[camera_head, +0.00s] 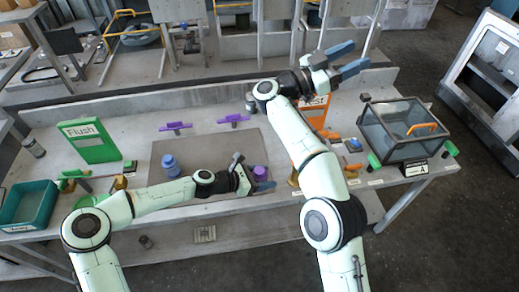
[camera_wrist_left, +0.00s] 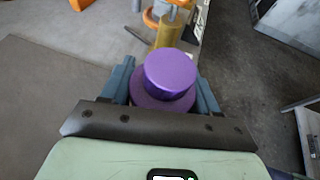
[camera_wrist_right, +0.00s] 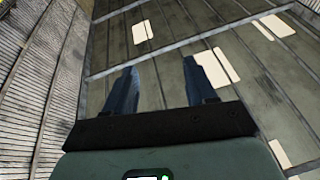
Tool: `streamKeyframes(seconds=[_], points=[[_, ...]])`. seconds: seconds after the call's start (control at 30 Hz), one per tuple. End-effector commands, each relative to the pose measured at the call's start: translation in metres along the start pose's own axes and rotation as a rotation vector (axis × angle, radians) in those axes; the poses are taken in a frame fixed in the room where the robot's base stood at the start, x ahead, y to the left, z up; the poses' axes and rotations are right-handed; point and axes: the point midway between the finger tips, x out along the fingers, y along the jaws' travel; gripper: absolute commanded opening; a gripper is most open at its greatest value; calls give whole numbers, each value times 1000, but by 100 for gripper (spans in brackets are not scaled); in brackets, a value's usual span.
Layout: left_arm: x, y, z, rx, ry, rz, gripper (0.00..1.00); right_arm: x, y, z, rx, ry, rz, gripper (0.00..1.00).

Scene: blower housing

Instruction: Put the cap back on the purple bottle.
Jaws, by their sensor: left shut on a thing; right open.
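A purple bottle (camera_head: 260,173) stands at the right edge of the grey mat (camera_head: 168,192). In the left wrist view the bottle (camera_wrist_left: 180,100) has a wide darker lower part and a narrower bright purple round top (camera_wrist_left: 171,70). I cannot tell whether this top is a separate cap. My left gripper (camera_head: 266,186) is shut on the bottle, with one finger on each side of the wide part. My right gripper (camera_head: 352,59) is open and empty, raised high beyond the bench. Its wrist view shows its spread fingers (camera_wrist_right: 160,85) against the ceiling.
A blue bottle (camera_head: 171,167) stands on the mat. A green "Flush" box (camera_head: 88,142) and teal bin (camera_head: 27,204) are at left. A glass-sided box (camera_head: 405,130) and orange box (camera_head: 314,113) are at right.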

Motion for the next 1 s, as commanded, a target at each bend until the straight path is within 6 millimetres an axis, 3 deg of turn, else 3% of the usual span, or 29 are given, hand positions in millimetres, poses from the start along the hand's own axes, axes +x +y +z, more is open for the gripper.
streamKeyframes(seconds=[0.1, 0.27, 0.4, 0.5, 0.7, 0.8, 1.0], points=[[0, 0, 1, 1, -1, 0, 0, -12, 1, 51, -17, -280, 2, 56], [0, 0, 1, 1, -1, 0, 0, -51, 2, 112, -51, -660, -7, 56], [0, 0, 1, 1, -1, 0, 0, -103, 4, 152, -92, -992, -29, 56], [0, 0, 1, 1, -1, 0, 0, -147, 7, 168, -127, -1227, -52, 56], [0, 0, 1, 1, -1, 0, 0, -231, 16, 170, -201, -1638, -107, 56], [0, 0, 1, 1, -1, 0, 0, -260, 20, 163, -230, -1783, -133, 56], [0, 0, 1, 1, -1, 0, 0, -288, 25, 152, -263, -1926, -160, 56]])
